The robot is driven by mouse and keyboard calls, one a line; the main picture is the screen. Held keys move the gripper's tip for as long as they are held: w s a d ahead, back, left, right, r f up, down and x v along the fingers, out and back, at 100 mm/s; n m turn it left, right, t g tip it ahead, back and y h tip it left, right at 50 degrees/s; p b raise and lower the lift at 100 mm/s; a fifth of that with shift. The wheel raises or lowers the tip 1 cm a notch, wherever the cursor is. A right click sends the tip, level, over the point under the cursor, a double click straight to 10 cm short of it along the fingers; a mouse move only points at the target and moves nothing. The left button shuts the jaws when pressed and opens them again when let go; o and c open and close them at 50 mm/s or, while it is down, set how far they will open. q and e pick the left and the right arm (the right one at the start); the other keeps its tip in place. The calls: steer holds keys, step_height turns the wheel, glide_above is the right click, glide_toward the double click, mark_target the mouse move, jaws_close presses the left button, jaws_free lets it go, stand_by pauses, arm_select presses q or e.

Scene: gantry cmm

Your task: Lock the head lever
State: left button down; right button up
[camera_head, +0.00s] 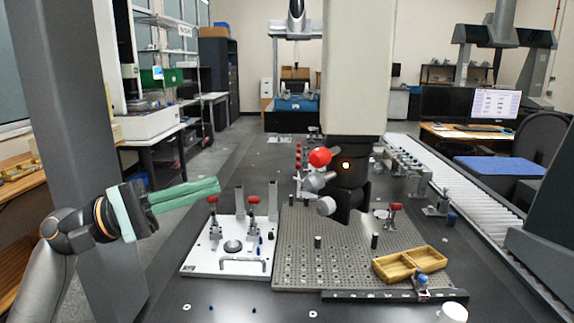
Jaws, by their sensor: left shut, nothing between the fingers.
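The black probe head (349,182) hangs under the pale vertical column in the middle of the view. A lever with a red ball knob (320,157) sticks out from its left side, and a small orange light shows on the head's front. Grey rounded parts (314,183) sit below the red knob. My left gripper (218,185) has green fingers and comes in from the left. It is shut and empty, with its tips pointing right, apart from the lever by a clear gap. My right gripper is out of view.
Below stands a grey perforated plate (300,277) with posts and a yellow tray (390,268). A white fixture plate (205,262) with red-tipped clamps lies left of it. A white cup (453,312) is at the front right. The air between gripper and head looks clear.

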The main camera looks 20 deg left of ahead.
arm_select(q)
steer(key=shift+d, duration=0.1)
steer(key=p, duration=0.3)
glide_toward(338, 148)
steer(key=d, duration=0.1)
steer(key=d+p, duration=0.1)
steer(key=shift+w+d+r, duration=0.2)
steer(key=shift+d+r, duration=0.1)
steer(key=shift+r, duration=0.05)
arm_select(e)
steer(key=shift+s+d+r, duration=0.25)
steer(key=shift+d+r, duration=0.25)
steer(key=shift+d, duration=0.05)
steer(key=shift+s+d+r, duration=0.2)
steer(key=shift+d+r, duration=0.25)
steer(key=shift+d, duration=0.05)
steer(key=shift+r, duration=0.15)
